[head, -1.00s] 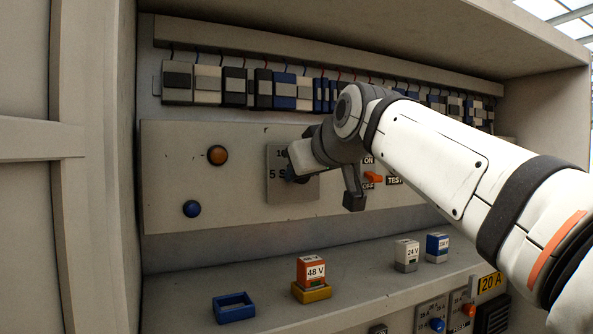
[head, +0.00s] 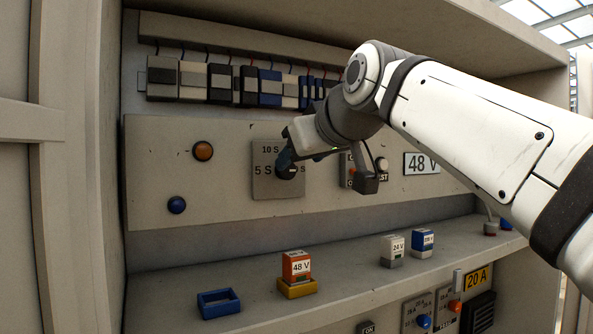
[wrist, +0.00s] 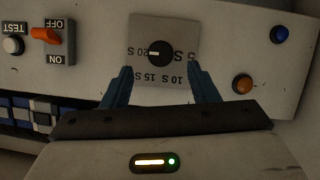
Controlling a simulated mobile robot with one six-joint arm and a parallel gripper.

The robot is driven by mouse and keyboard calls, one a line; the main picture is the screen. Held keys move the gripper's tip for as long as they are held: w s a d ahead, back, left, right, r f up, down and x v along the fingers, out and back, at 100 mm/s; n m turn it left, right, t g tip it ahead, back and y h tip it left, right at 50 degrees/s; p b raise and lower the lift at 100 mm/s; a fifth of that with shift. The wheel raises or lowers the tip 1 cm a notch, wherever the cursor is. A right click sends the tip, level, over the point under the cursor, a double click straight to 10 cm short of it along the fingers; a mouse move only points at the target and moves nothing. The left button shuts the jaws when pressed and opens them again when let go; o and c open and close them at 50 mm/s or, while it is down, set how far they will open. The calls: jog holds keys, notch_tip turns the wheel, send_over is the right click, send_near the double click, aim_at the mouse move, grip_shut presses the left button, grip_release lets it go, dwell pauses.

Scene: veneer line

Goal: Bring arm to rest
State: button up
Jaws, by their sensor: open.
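My gripper (wrist: 160,85) is open, its two blue fingers on either side of the timer dial plate in the wrist view. It also shows in the head view (head: 287,160), in front of the same plate (head: 262,190). The black dial knob (wrist: 160,53) lies between and beyond the fingertips, and its pale mark points toward 20 S. Nothing is held. In the head view the gripper and wrist hide part of the plate; whether a finger touches the knob is unclear. My white arm reaches in from the right.
An orange button (head: 203,151) and a blue button (head: 177,205) sit left of the dial. An orange switch (wrist: 46,35) is beside it. Below, the shelf (head: 345,285) bears an orange 48 V block (head: 296,264), an empty blue holder (head: 218,304), and 24 V and blue blocks.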

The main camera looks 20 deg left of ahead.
aim_at(289, 170)
jog(key=shift+v, duration=0.9)
jog(key=shift+a, duration=0.1)
jog(key=p+x, duration=0.1)
jog(key=x, duration=0.6)
jog(key=shift+w+a+p, duration=0.2)
jog(key=shift+p, duration=0.15)
jog(key=shift+d+f, duration=0.1)
jog(key=shift+d, duration=0.05)
